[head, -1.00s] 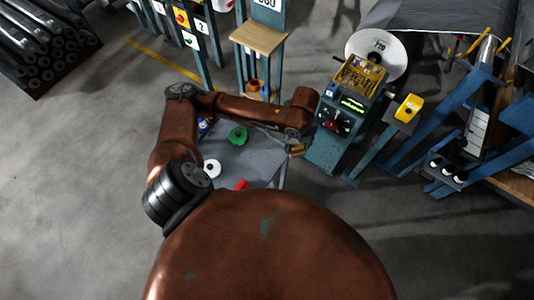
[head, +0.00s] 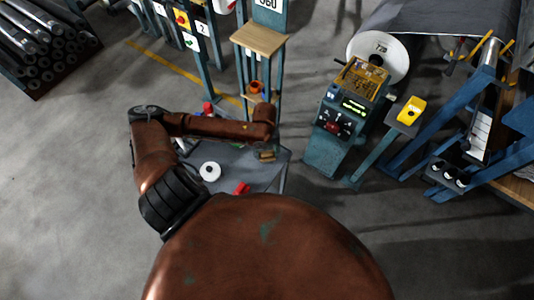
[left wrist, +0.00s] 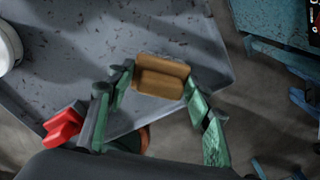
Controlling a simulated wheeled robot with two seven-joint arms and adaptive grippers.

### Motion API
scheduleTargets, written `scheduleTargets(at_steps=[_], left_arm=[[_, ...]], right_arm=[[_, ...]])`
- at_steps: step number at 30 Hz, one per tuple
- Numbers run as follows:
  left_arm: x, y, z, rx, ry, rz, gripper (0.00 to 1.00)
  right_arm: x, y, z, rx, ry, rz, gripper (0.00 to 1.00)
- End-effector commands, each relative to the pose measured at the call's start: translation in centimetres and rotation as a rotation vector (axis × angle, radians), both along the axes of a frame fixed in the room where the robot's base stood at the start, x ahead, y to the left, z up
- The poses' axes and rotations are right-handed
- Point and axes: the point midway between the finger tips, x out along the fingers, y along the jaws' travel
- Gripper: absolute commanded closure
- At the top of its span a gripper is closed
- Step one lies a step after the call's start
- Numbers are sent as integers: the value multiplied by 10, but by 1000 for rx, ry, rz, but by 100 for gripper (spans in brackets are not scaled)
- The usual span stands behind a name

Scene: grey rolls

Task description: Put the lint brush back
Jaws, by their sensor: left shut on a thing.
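The lint brush, a small tan wooden block (left wrist: 160,76), sits between the green fingers of my left gripper (left wrist: 158,84) in the left wrist view. The fingers are shut on it. In the head view my left gripper (head: 267,146) hangs over the right part of the grey cart top (head: 250,163), with the brush (head: 267,156) below it. I cannot tell whether the brush touches the cart top. My right gripper is in neither view.
A white roll (head: 210,171) and a red object (head: 241,188) are on the cart. A blue control console (head: 330,140) stands to the right, with a yellow item (head: 411,110) on a post beside it. A wooden-topped stand (head: 258,38) is behind the cart.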

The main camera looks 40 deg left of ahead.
Motion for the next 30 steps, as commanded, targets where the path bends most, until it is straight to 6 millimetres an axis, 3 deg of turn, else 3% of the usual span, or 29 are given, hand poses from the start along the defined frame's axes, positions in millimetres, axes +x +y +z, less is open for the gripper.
scheduleTargets(at_steps=[2, 12, 13, 20, 30], left_arm=[[0, 0, -8, -1, -1, 0, 92], [0, 0, -10, 0, -1, 0, 92], [0, 0, -9, 0, -1, -1, 51], [1, 0, -9, 0, -1, 0, 35], [1, 0, -5, 1, -2, 0, 35]], right_arm=[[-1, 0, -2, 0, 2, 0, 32], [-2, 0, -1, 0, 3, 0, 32], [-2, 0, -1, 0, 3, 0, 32], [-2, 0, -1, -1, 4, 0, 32], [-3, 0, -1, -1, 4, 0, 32]])
